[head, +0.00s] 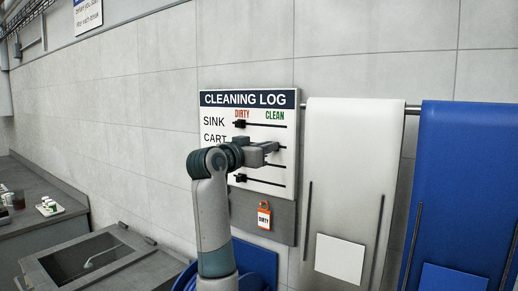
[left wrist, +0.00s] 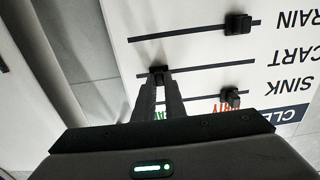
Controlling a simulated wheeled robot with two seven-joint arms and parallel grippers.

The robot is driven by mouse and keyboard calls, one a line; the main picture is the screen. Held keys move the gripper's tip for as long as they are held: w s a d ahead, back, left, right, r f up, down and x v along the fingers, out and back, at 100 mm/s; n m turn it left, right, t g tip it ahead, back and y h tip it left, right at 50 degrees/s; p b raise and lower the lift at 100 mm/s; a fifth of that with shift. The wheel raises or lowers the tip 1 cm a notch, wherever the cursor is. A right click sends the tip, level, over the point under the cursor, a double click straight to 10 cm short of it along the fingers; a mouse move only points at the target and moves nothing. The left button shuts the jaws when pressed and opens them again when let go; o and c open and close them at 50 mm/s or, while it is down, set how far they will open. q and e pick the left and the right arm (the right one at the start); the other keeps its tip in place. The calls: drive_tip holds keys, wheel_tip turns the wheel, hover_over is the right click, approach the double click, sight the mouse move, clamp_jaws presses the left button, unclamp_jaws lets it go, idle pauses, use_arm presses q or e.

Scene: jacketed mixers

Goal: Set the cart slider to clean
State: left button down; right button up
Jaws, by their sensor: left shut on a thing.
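The white cleaning log board (head: 218,160) hangs on the wall, with a red DIRTY heading at left and a green CLEAN heading at right. My left gripper (head: 272,147) is at the CART row, under the CLEAN heading. In the left wrist view, which shows the board upside down, my left gripper (left wrist: 158,84) is shut on the black cart slider knob (left wrist: 158,72). The knob sits near the clean end of its slot, with a short piece of slot beyond it. The gripper hides this knob in the head view. My right gripper is not in view.
The sink knob (head: 239,124) and drain knob (head: 240,178) are at the dirty side. An orange DIRTY tag (head: 264,215) hangs below the board. White (head: 340,150) and blue (head: 465,160) hanging sheets are to the right. A grey counter (head: 30,230) stands at left.

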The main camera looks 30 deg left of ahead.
use_arm(q)
drive_tip(key=shift+d, duration=0.1)
drive_tip(key=c, duration=1.8)
unclamp_jaws()
drive_tip(key=shift+d, duration=0.15)
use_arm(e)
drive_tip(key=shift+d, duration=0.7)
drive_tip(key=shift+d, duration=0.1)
